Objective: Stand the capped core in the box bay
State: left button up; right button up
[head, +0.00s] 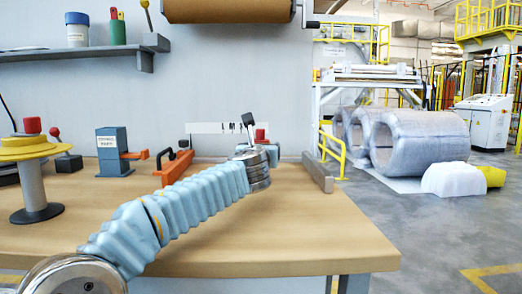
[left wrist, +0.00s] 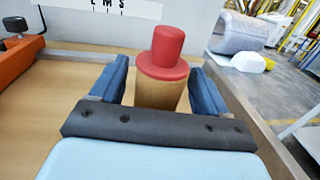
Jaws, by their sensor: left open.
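The capped core (left wrist: 160,93) is a tan cylinder with a red stepped cap (left wrist: 167,52); it stands upright in the left wrist view. My left gripper (left wrist: 158,78) is open, its blue fingers on either side of the core with a gap showing at the right; contact at the left is unclear. I cannot make out a box bay. My right gripper is not in view.
A yellow-flanged stand (head: 32,148), a blue-grey block (head: 113,150) and orange clamps (head: 173,168) stand on the wooden table (head: 290,235) at left. A low grey bar (head: 318,172) lies near its right edge. A brown roll (head: 228,10) hangs above. The table's front right is clear.

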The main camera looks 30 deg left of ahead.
pick_arm(q)
jog(key=b+v, duration=0.1)
jog(key=v, duration=1.1)
